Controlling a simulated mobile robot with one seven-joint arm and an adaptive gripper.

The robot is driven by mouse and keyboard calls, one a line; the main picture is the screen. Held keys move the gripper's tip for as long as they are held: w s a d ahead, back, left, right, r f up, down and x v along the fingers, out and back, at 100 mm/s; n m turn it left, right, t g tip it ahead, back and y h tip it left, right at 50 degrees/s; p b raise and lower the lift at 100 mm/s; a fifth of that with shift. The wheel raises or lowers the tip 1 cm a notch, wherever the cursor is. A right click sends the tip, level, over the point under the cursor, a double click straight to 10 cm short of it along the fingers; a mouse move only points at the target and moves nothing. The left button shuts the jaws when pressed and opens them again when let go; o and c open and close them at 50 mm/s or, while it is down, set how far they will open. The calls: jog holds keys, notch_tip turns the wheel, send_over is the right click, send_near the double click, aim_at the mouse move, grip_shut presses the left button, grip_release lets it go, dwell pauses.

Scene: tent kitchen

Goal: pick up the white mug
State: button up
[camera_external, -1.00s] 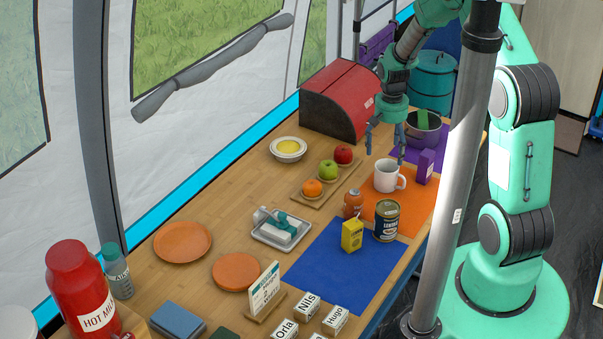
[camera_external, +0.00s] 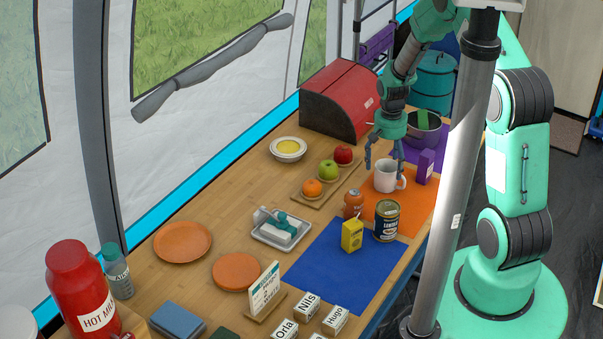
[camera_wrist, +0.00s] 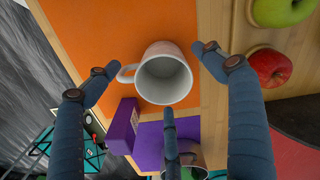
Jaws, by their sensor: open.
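The white mug (camera_external: 386,177) stands upright on the orange mat (camera_external: 412,214), with its handle to the right in the external view. My gripper (camera_external: 384,170) is open and points down at the mug, its fingers at the height of the mug's upper part. In the wrist view the mug (camera_wrist: 163,76) lies between the spread fingers of my gripper (camera_wrist: 155,85), with its empty inside showing and its handle towards the left finger. One finger tip is close to the rim at the bottom. I cannot tell if any finger touches the mug.
A purple box (camera_external: 425,166) stands close behind the mug on the right. Fruit on a board, such as the red apple (camera_external: 343,154), is to the left. The blue mat's (camera_external: 325,271) middle is clear.

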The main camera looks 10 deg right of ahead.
aim_at(387, 171)
jog(key=shift+f, duration=1.5)
jog(key=c, duration=1.3)
